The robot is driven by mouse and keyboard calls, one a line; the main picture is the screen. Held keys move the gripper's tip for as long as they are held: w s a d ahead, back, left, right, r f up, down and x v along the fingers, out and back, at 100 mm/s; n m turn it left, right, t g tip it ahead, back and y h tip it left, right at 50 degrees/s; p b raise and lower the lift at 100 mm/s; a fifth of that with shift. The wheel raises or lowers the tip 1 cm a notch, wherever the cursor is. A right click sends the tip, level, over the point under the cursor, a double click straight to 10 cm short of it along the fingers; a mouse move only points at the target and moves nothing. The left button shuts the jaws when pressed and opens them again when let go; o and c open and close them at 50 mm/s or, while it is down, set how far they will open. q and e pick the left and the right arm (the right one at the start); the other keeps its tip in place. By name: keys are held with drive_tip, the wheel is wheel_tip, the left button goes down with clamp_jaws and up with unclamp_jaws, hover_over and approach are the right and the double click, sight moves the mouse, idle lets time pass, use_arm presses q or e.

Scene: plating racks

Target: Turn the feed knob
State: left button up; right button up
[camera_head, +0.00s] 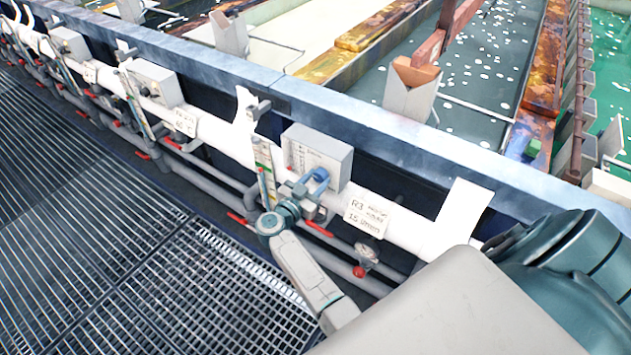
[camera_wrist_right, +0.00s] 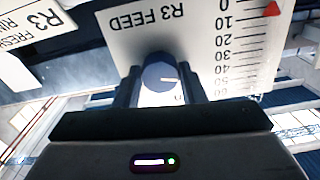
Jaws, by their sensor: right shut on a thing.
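The feed knob (camera_wrist_right: 160,77) is a round dark blue knob with a pale yellowish mark, on a white panel (camera_wrist_right: 122,45) lettered "R3 FEED", which appears upside down in the right wrist view. My right gripper (camera_wrist_right: 160,92) has one finger on each side of the knob and is shut on it. In the head view my right gripper (camera_head: 307,189) is at the front of a grey box (camera_head: 325,152) on the rail; the fingertips are small there and partly hidden. A scale beside the knob has a red triangle (camera_wrist_right: 271,9) near 0. My left gripper is not in view.
A white pipe (camera_head: 406,232) carries an R3 sign (camera_head: 369,216). Similar boxes (camera_head: 155,84) continue to the left. Tanks of liquid lie behind the metal rim (camera_head: 390,128). Grating floor (camera_head: 90,250) is clear.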

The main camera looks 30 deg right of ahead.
drive_tip(key=shift+m+b, duration=0.55)
drive_tip(key=shift+m, duration=1.55)
drive_tip(key=o, duration=1)
